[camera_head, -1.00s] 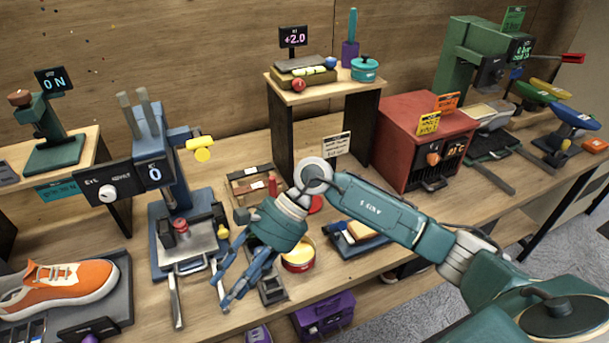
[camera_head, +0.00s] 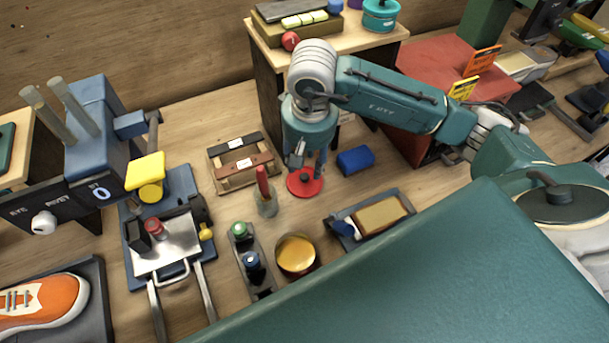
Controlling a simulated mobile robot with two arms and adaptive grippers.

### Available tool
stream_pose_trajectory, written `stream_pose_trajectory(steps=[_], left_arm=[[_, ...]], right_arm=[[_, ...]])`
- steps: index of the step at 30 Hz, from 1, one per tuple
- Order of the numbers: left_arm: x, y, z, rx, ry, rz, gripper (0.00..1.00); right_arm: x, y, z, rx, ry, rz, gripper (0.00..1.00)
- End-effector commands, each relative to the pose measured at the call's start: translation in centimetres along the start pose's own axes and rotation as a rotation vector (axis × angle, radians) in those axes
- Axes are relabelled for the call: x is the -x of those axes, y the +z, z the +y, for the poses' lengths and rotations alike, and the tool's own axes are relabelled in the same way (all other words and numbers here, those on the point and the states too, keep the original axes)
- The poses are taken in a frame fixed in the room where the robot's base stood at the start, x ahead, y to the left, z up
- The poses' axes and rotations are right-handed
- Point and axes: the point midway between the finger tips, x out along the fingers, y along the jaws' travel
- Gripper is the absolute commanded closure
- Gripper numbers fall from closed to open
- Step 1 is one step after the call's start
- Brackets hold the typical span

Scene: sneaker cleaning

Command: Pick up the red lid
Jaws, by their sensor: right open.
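The red lid (camera_head: 304,187) is a round flat disc with a small dark knob, lying on the wooden table near the middle. My right gripper (camera_head: 307,164) points down over its far side, fingers apart and nothing between them. The fingers hide part of the lid, and I cannot tell whether they touch it. An open round tin (camera_head: 295,255) with yellow contents stands nearer to me. My left gripper is not in view.
A holder with a red-handled tool (camera_head: 265,195) stands close left of the lid. A blue block (camera_head: 355,160) lies to its right. A wooden rack (camera_head: 240,178), a tray with a tan pad (camera_head: 381,216) and a bottle holder (camera_head: 258,278) surround it. A raised shelf (camera_head: 262,42) stands behind.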

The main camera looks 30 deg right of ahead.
Motion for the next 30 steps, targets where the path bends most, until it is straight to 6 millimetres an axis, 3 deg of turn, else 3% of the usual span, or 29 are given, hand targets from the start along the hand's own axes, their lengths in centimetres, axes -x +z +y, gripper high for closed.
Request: stream_pose_trajectory(steps=[5, 11, 15, 23, 30], left_arm=[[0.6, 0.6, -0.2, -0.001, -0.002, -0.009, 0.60], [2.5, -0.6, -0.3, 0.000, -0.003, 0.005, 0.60], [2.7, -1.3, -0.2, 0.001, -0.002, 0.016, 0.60], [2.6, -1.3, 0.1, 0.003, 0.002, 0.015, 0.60], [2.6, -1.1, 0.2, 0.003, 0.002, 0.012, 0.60]], right_arm=[[-1.2, 0.1, 0.0, -0.001, 0.000, -0.002, 0.59], [-3.9, 0.2, -0.2, -0.001, 0.001, -0.007, 0.59], [-5.7, 0.1, -0.2, -0.002, 0.000, -0.002, 0.59], [-6.2, 0.0, -0.2, -0.001, 0.000, 0.001, 0.59], [-6.2, 0.0, -0.2, -0.001, 0.000, 0.001, 0.99]])
